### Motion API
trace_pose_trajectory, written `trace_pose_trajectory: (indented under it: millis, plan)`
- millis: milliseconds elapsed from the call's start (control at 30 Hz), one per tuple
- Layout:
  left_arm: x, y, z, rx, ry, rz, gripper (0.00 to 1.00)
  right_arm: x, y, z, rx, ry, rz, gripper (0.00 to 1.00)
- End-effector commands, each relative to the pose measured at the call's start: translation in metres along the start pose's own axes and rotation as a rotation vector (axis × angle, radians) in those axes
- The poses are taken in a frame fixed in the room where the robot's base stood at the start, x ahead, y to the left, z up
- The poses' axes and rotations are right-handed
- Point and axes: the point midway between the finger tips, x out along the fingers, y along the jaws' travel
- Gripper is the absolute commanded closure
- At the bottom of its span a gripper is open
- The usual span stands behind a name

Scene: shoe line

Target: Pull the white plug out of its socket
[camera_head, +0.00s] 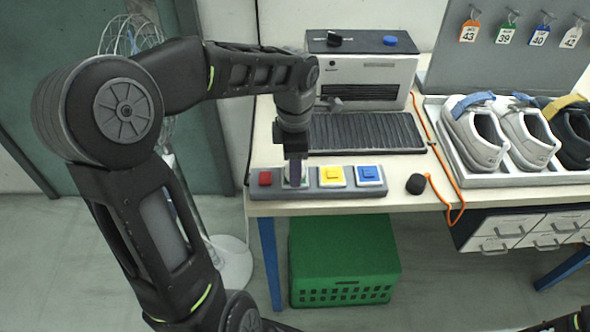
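A grey socket strip (318,190) lies along the front left edge of the table. My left gripper (295,174) points down over its second position from the left. A pale plate (304,184) shows around the fingertips there; the white plug itself is mostly hidden behind the gripper, and I cannot make it out clearly. The fingers are dark and seen nearly edge-on, so I cannot tell whether they are open or closed on something. A sliver of my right arm shows at the lower right corner; its gripper is out of view.
On the strip are a red piece (265,178), a yellow one (333,174) and a blue one (369,172). Behind stands a grey machine (385,80) with a dark ribbed mat (370,132). A black knob (415,184) lies by an orange cord (440,150). Shoes (475,140) stand right.

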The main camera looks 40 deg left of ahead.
Motion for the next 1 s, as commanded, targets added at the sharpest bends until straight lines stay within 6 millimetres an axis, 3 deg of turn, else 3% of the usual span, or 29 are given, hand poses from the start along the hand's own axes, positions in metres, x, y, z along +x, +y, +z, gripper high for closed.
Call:
trace_pose_trajectory:
  millis: [567, 1000]
  plan:
    - [0.0001, -0.0001, 0.0001, 0.000, 0.000, 0.000, 0.99, 0.0000, 0.0000, 0.0000, 0.000, 0.000, 0.000, 0.64]
    - [-0.0008, 0.0000, 0.0002, 0.000, 0.000, 0.000, 1.00, -0.0005, -0.0002, 0.0000, 0.000, 0.000, 0.000, 0.64]
